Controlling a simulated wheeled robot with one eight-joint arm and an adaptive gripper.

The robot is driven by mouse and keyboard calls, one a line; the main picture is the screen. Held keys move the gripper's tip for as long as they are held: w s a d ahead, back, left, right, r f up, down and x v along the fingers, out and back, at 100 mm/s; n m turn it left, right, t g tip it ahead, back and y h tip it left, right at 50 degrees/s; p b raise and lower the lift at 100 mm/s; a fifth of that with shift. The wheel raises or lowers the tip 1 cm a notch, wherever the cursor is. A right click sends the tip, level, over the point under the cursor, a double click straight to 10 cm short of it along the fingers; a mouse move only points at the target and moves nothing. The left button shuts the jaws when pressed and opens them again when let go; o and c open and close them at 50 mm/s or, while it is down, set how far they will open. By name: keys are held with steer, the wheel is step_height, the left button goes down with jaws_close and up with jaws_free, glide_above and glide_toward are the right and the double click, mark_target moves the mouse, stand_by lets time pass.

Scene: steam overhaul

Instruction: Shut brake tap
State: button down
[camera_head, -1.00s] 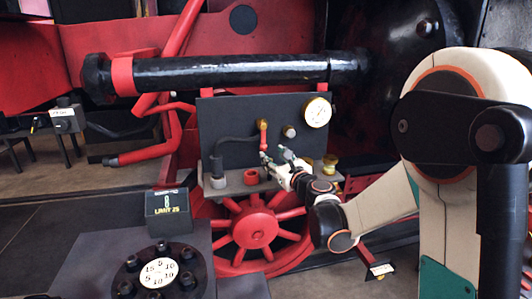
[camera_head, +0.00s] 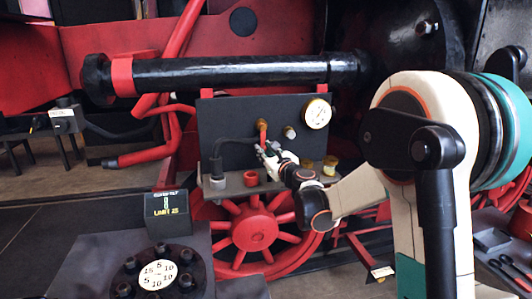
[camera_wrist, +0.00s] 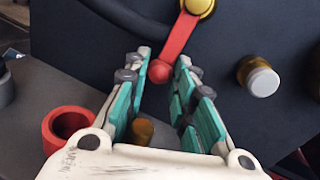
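The brake tap is a red lever (camera_head: 262,133) on a dark panel, hanging down from a brass hub. In the wrist view the lever (camera_wrist: 178,36) slants down and left from its brass hub (camera_wrist: 198,6) to a red ball end (camera_wrist: 160,71). My gripper (camera_head: 267,149) is at the lower end of the lever. In the wrist view my gripper (camera_wrist: 164,58) is open, with one teal-padded finger on each side of the ball end. Gaps show on both sides, so the fingers do not appear closed on it.
A pale-capped fitting (camera_wrist: 262,80) sits on the panel right of the lever. A red cup (camera_head: 251,178) and brass cups (camera_head: 330,165) stand on the shelf below. A gauge (camera_head: 317,113) is at upper right. A black hose (camera_head: 233,140) runs left of the lever.

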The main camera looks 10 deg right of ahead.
steer(key=shift+a+m+b, duration=0.3)
steer(key=shift+a+m, duration=0.15)
steer(key=shift+m, duration=0.25)
steer(key=c, duration=1.3)
jaws_free()
steer(key=shift+c, duration=0.2)
steer(key=s+d, duration=0.2)
steer(key=s, duration=0.9)
steer(key=shift+s+d+f, duration=0.15)
steer(key=shift+s, duration=0.25)
steer(key=shift+c, duration=0.5)
